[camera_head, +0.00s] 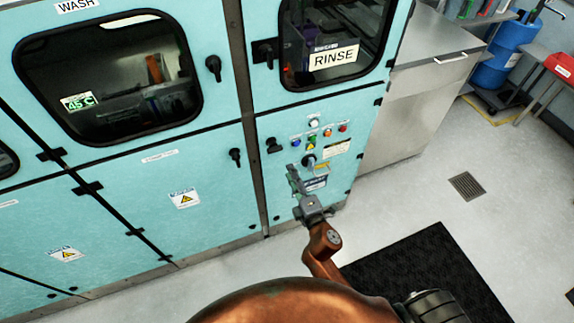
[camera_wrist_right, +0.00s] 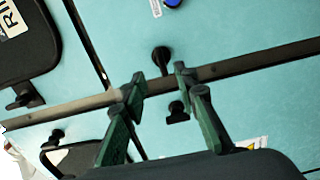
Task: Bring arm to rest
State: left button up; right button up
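My right arm (camera_head: 322,245) is copper-coloured and reaches up from the bottom middle of the head view. Its gripper (camera_head: 296,180) is in front of the lower control panel of the teal rinse machine (camera_head: 345,185). In the right wrist view the two green fingers (camera_wrist_right: 158,85) are apart with nothing held between them. A dark knob (camera_wrist_right: 161,57) on the teal front shows beyond the gap. I cannot tell how far the fingers are from the panel. My left gripper is not in view.
The wash cabinet (camera_head: 215,135) is left of the rinse unit, with black latches. Coloured buttons (camera_head: 313,136) are close to the right gripper. A black mat (camera_head: 420,265) lies on the floor at lower right. The floor at right is mostly clear.

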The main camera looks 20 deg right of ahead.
jog(key=shift+s, duration=0.45)
jog(key=s+d+f+m+g, duration=0.2)
jog(key=s+f+m+g, duration=0.1)
jog(key=f, duration=1.3)
jog(key=s+d+f+m+g, duration=0.2)
jog(key=s+f+g, duration=0.1)
jog(key=f, duration=1.3)
jog(key=s+d+f+m+g, duration=0.2)
jog(key=s+f, duration=0.5)
jog(key=f, duration=0.2)
jog(key=s+d+f+m+g, duration=0.2)
jog(key=s+f+g, duration=0.1)
jog(key=s+f, duration=0.6)
jog(key=s+d+f+m+g, duration=0.1)
jog(key=s+f, duration=0.4)
jog(key=s, duration=0.6)
jog(key=s+d+f+m+g, duration=0.1)
jog(key=s+f+m+g, duration=0.2)
jog(key=s, duration=0.8)
jog(key=s+d+f+m+g, duration=0.2)
jog(key=s+f+m, duration=0.1)
jog(key=s+f, duration=0.5)
jog(key=s, duration=0.3)
jog(key=shift+m+h, duration=0.4)
jog(key=shift+o, duration=0.2)
